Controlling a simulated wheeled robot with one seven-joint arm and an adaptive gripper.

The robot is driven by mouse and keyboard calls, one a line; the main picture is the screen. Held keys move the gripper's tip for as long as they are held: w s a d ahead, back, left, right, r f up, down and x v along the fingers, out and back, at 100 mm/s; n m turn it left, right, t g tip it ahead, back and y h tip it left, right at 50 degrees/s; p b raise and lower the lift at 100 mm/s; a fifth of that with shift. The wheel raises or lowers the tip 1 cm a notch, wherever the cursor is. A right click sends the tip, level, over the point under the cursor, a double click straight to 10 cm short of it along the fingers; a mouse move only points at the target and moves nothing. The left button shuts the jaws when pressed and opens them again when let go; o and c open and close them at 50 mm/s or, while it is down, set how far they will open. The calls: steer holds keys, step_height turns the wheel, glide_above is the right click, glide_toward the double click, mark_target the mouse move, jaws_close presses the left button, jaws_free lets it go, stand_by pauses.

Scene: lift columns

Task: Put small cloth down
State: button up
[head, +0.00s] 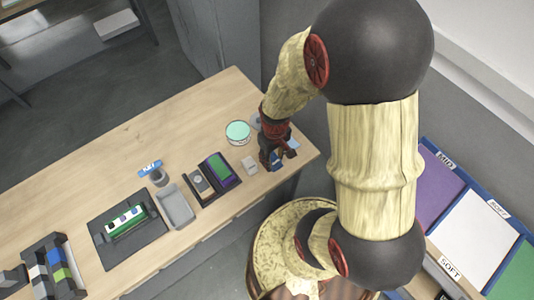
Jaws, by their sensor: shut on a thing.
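My gripper (277,163) is low over the right end of the wooden table (120,150), seen from above and partly covered by its own wrist. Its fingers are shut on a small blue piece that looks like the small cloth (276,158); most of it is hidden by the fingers. A pale blue patch (294,143) shows just right of the wrist; I cannot tell whether it is part of the same cloth. I cannot tell whether the cloth touches the table.
Left of my gripper are a small pale block (250,165), a round dish with a mint top (237,132), a dark tray (206,193) with purple and green pieces, a grey tray (176,207) and a cup (159,177).

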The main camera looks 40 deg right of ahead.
steer(key=w, duration=0.1)
steer(key=w+d+f, duration=0.1)
steer(key=w, duration=0.1)
steer(key=shift+w+d+f, duration=0.15)
steer(key=shift+w+f, duration=0.1)
steer(key=shift+f, duration=0.15)
steer(key=w+f, duration=0.2)
steer(key=w+d+f+b, duration=0.1)
steer(key=w+f, duration=0.1)
steer(key=f, duration=0.1)
steer(key=shift+d+f, duration=0.15)
steer(key=shift+d, duration=0.05)
steer(key=shift+w+f, duration=0.2)
steer(key=shift+f, duration=1.5)
steer(key=shift+f, duration=0.2)
steer(key=o, duration=0.7)
steer(key=shift+o, duration=0.7)
